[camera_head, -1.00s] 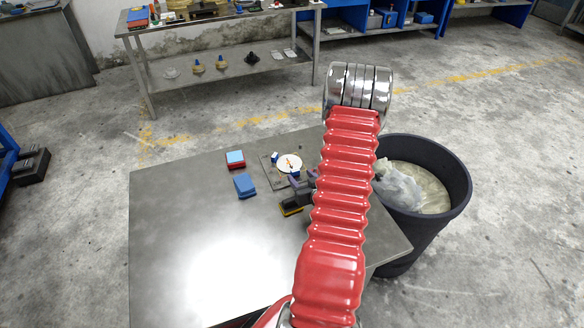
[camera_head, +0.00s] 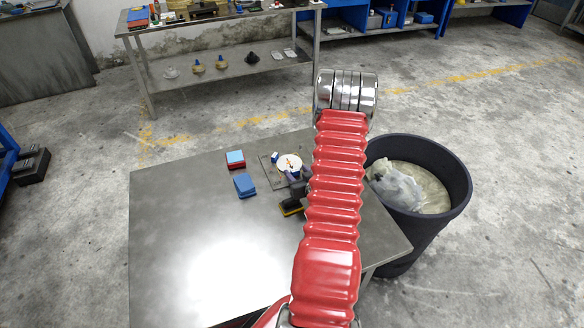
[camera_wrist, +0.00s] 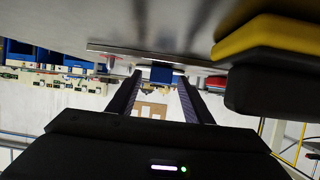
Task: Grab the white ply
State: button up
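The white ply (camera_head: 288,162) is a round white disc with small reddish marks in the camera_head view. It lies on a dark plate (camera_head: 268,170) on the metal table, with small blue blocks (camera_head: 275,157) at its edge. My gripper (camera_head: 298,182) is just in front of the disc, low over the table and mostly hidden behind my red arm. In the camera_wrist view the two fingers of my gripper (camera_wrist: 158,92) are spread, with a blue block (camera_wrist: 160,76) showing beyond them. The ply itself is hard to make out there.
A yellow and black block (camera_head: 291,208) lies close to my gripper; it looms at the right of the camera_wrist view (camera_wrist: 275,38). Blue sponge-like blocks (camera_head: 244,184) and a blue-red stack (camera_head: 235,159) lie left. A dark bin (camera_head: 440,215) stands right. The table's left is clear.

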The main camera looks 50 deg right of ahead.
jog(key=c, duration=1)
jog(key=shift+r, duration=0.1)
jog(key=shift+r, duration=4.9)
